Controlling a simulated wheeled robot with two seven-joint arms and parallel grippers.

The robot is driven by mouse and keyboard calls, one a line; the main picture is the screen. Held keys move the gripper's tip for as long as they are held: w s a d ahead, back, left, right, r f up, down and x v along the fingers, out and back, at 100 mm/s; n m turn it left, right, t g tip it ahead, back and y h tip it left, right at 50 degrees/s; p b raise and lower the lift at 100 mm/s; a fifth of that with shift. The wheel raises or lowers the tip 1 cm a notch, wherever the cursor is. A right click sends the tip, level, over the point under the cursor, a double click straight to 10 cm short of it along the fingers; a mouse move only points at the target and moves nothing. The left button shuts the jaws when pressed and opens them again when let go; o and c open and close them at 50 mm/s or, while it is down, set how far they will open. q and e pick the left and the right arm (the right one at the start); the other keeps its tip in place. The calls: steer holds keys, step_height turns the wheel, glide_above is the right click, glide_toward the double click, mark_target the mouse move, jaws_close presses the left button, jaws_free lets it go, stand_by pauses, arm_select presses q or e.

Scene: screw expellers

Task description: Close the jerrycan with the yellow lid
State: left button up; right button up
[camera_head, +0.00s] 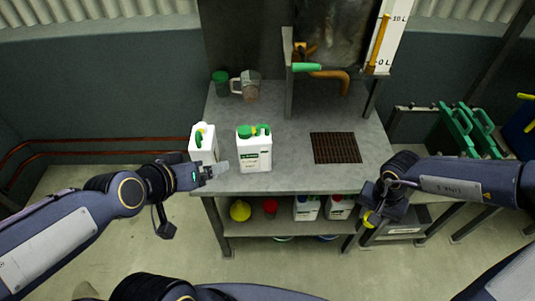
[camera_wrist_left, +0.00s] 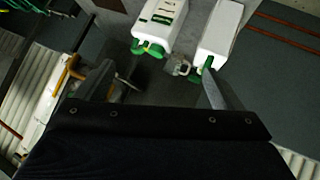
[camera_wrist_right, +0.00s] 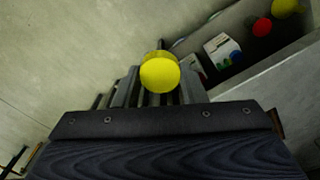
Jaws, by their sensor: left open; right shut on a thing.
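Two white jerrycans stand upright on the metal table (camera_head: 285,180). The left jerrycan (camera_head: 203,146) has a green handle and a small yellowish spot on top. The right jerrycan (camera_head: 254,155) has a label and green parts on top, with a little yellow between them. Both show in the left wrist view, the labelled one (camera_wrist_left: 165,22) and the plain one (camera_wrist_left: 224,35). My left gripper (camera_head: 217,170) is open and empty at the table's front edge, before the jerrycans. My right gripper (camera_head: 371,214) is shut on the yellow lid (camera_wrist_right: 160,73), in front of the table's right end.
A green-lidded jar (camera_head: 221,84) and a clear jug (camera_head: 249,86) stand at the back left. A press with a spout (camera_head: 330,75) is behind, and a brown grate (camera_head: 335,148) lies right. The lower shelf holds a yellow item (camera_head: 240,210), a red item (camera_head: 270,207) and containers (camera_head: 306,208).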

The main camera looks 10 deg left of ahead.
mark_target(199, 152)
arm_select(q)
steer(key=w+a+f+t+y+b, duration=0.3)
steer(key=w+f+t+b, duration=0.1)
steer(key=f+b, duration=0.2)
steer(key=w+a+f+t+y+b, duration=0.3)
steer(key=f+b, duration=0.4)
steer(key=b, duration=0.2)
steer(key=shift+w+a+f+t+y, duration=0.25)
steer(key=shift+w+a+t+y, duration=0.05)
steer(key=shift+w+a+t, duration=0.1)
arm_select(e)
steer(key=s+f+m, duration=1)
steer(key=s+f, duration=0.2)
steer(key=f, duration=0.4)
steer(key=shift+f, duration=0.25)
arm_select(q)
steer(key=shift+w+a, duration=0.1)
steer(key=shift+w, duration=0.35)
steer(key=x, duration=0.5)
steer(key=shift+w+a, duration=0.1)
steer(key=shift+w, duration=0.25)
arm_select(e)
steer(key=shift+r, duration=0.2)
arm_select(q)
steer(key=shift+w, duration=0.1)
